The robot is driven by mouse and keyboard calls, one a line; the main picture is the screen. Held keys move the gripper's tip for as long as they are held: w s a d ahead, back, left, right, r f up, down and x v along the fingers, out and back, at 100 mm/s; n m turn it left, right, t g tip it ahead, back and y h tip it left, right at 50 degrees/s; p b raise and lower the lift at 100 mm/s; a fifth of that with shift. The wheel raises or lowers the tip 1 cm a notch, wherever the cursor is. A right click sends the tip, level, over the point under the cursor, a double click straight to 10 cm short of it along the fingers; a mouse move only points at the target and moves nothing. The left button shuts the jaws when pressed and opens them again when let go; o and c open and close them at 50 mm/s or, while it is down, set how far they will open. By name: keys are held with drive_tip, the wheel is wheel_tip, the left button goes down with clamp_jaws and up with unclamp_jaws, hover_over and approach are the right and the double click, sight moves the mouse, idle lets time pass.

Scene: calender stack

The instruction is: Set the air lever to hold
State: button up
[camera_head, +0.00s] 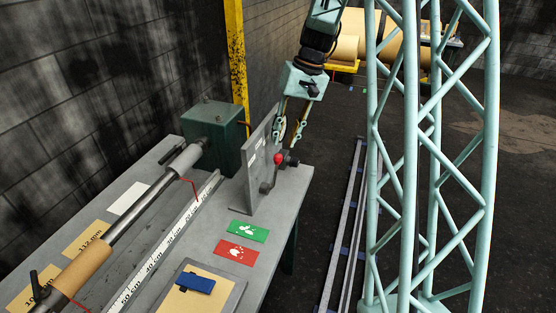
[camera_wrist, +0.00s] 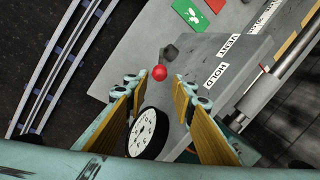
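The air lever has a red ball knob (camera_head: 279,158) and a dark arm, and is mounted at an upright grey plate (camera_head: 257,172) on the bench. In the wrist view the red knob (camera_wrist: 160,73) shows between the fingertips, with its dark base (camera_wrist: 170,52) beyond it. The plate carries a VENT label (camera_wrist: 228,45) and a HOLD label (camera_wrist: 214,75). I cannot tell which label the lever points at. My gripper (camera_head: 287,142) is open and empty, pointing down just above the knob. It also shows in the wrist view (camera_wrist: 160,84). No contact is visible.
A round dial gauge (camera_wrist: 148,133) sits close to the fingers. A green block (camera_head: 215,135) stands behind the plate. Green (camera_head: 248,232) and red (camera_head: 236,252) cards lie on the bench (camera_head: 205,250). A shaft (camera_head: 130,220) runs along it. My rail lies on the floor beyond the bench.

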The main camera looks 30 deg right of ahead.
sight(278, 158)
drive_tip(key=x, duration=0.9)
drive_tip(key=shift+b, duration=0.35)
drive_tip(key=shift+f, duration=0.1)
clamp_jaws()
